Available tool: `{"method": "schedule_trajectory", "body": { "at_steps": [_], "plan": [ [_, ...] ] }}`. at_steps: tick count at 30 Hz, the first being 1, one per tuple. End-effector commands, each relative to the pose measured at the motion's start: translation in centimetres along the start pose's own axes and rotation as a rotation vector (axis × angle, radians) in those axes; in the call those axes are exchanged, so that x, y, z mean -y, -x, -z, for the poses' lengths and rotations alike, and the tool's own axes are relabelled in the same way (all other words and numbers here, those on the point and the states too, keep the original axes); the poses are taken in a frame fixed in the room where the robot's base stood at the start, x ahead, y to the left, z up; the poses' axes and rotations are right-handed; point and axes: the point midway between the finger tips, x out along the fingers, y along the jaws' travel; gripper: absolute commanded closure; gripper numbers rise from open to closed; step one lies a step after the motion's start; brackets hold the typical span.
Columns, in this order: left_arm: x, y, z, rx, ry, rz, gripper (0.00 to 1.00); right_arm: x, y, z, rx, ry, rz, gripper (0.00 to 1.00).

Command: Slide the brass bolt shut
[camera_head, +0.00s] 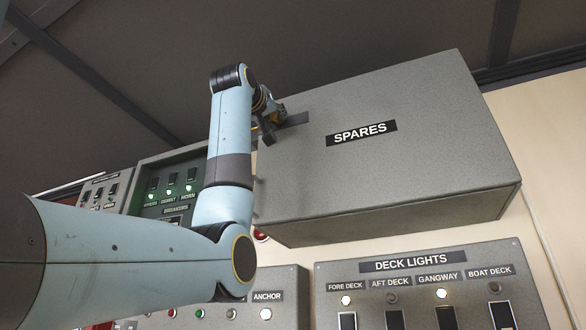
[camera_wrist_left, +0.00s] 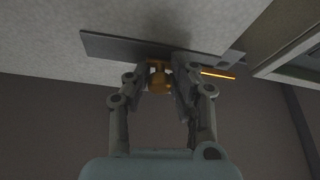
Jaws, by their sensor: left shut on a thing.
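The grey locker marked SPARES (camera_head: 400,150) fills the upper middle of the head view. A dark bolt plate (camera_head: 297,119) is on its left part; the plate also shows in the left wrist view (camera_wrist_left: 108,45). My left gripper (camera_head: 268,134) is at this plate, its fingers shut on the brass bolt's knob. In the left wrist view the knob (camera_wrist_left: 158,82) sits between the fingertips of my left gripper (camera_wrist_left: 159,78). A thin brass rod (camera_wrist_left: 217,74) shows to the right of the fingers. The fingers hide the middle of the bolt. My right gripper is out of view.
Below the locker is a DECK LIGHTS panel (camera_head: 420,254) with several switches. A green-lit breaker panel (camera_head: 165,190) is to the left, partly behind my left arm. An ANCHOR panel (camera_head: 285,285) is lower in the middle. A dark ceiling lies above.

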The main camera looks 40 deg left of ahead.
Motion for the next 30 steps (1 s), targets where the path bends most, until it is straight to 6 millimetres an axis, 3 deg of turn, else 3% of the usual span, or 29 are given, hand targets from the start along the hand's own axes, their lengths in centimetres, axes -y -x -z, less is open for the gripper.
{"method": "schedule_trajectory", "body": {
  "at_steps": [4, 9, 10, 15, 24, 30],
  "plan": [
    [0.6, 0.1, 0.1, 0.006, -0.004, 0.008, 1.0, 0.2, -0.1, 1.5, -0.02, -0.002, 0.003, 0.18],
    [0.6, 0.0, 0.0, 0.008, -0.004, 0.008, 1.0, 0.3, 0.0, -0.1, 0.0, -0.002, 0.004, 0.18],
    [0.6, 0.0, 0.0, 0.008, -0.004, 0.008, 0.75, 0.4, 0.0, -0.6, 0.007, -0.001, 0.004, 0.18],
    [0.6, 0.0, 0.0, 0.008, -0.004, 0.008, 0.56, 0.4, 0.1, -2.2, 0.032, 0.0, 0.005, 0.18],
    [0.5, 0.3, 0.0, 0.007, -0.003, 0.006, 0.56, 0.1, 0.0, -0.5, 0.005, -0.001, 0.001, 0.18],
    [0.6, 3.5, 0.0, 0.004, -0.004, 0.006, 0.56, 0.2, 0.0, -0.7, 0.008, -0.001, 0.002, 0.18]
  ]
}}
